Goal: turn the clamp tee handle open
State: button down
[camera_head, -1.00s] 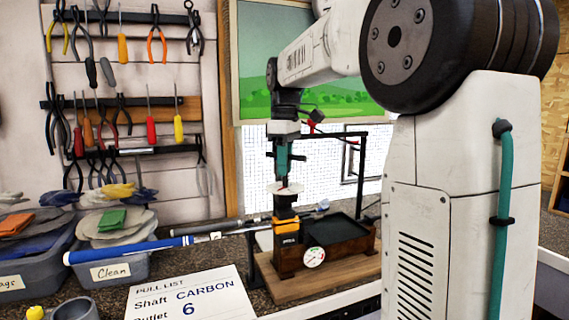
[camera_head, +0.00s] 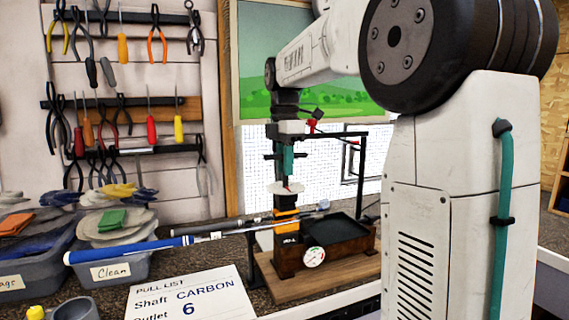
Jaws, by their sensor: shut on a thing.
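The shaft clamp (camera_head: 286,226) stands on a wooden base board, dark with an orange band near its top. A golf club with a blue grip (camera_head: 125,250) runs from the left to the clamp. My gripper (camera_head: 287,186) points straight down over the clamp and is shut on the clamp tee handle. I cannot tell the handle's exact angle.
A dark tray (camera_head: 345,231) and a round gauge (camera_head: 314,257) sit right of the clamp. A dark post frame (camera_head: 364,170) rises behind. A pull-list card (camera_head: 188,297) lies in front; bins (camera_head: 110,270) stand at the left.

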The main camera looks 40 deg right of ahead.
jog(key=shift+r+n, duration=0.1)
jog(key=shift+n, duration=0.4)
jog(key=c, duration=1.3)
grip_release()
jog(key=shift+o, duration=0.2)
notch_tip(320, 180, up, 8)
jog(key=shift+w+f, duration=0.15)
